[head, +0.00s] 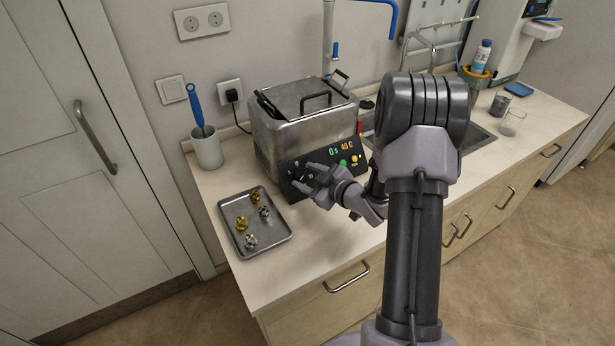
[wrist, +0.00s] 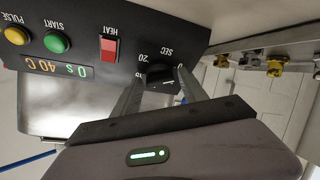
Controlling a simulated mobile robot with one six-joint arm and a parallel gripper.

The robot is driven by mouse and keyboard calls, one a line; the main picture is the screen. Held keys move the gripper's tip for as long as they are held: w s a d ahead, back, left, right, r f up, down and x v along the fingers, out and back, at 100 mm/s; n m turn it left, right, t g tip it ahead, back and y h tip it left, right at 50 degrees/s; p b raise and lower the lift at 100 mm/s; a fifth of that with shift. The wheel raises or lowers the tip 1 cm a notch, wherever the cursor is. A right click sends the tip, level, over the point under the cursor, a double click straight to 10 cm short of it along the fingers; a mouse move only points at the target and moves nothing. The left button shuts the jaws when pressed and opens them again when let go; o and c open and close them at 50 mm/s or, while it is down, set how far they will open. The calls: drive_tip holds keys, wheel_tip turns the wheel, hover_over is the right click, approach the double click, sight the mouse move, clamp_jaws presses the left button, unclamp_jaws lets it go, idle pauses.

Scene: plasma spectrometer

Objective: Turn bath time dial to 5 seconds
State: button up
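The black bath time dial (wrist: 160,76) sits on the dark control panel (wrist: 110,20), which appears upside down in the wrist view. The display (wrist: 55,68) reads "0 s 40 C". In the head view my gripper (head: 304,177) is at the left part of the panel of the metal bath (head: 300,125), and the dial is hard to make out there.
A red heat switch (wrist: 109,49), a green start button (wrist: 57,42) and a yellow pulse button (wrist: 17,35) share the panel. A metal tray (head: 270,243) with several small gold and silver parts lies in front. A cup (head: 207,150) with a blue-handled tool stands left.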

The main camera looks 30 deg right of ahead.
clamp_jaws()
drive_tip(key=shift+f+m+b, duration=0.1)
drive_tip(key=shift+m+b, duration=0.3)
drive_tip(key=shift+a+f+m+t+h+b, duration=0.1)
drive_tip(key=shift+m+t+h+b, duration=0.2)
drive_tip(key=shift+m+b, duration=0.45)
drive_tip(key=m+h+b, duration=0.2)
drive_tip(key=m+b, duration=0.2)
drive_tip(key=m, duration=0.1)
drive_tip(key=shift+a, duration=0.1)
drive_tip(key=m+h+b, duration=0.1)
drive_tip(key=m+b, duration=0.1)
drive_tip(key=m, duration=0.1)
drive_tip(key=m+h+b, duration=0.1)
drive_tip(key=m+b, duration=0.1)
drive_tip(key=m, duration=0.1)
drive_tip(key=shift+a, duration=0.15)
drive_tip(key=shift+r+m, duration=0.2)
drive_tip(key=shift+m, duration=0.15)
drive_tip(key=shift+o, duration=1.8)
unclamp_jaws()
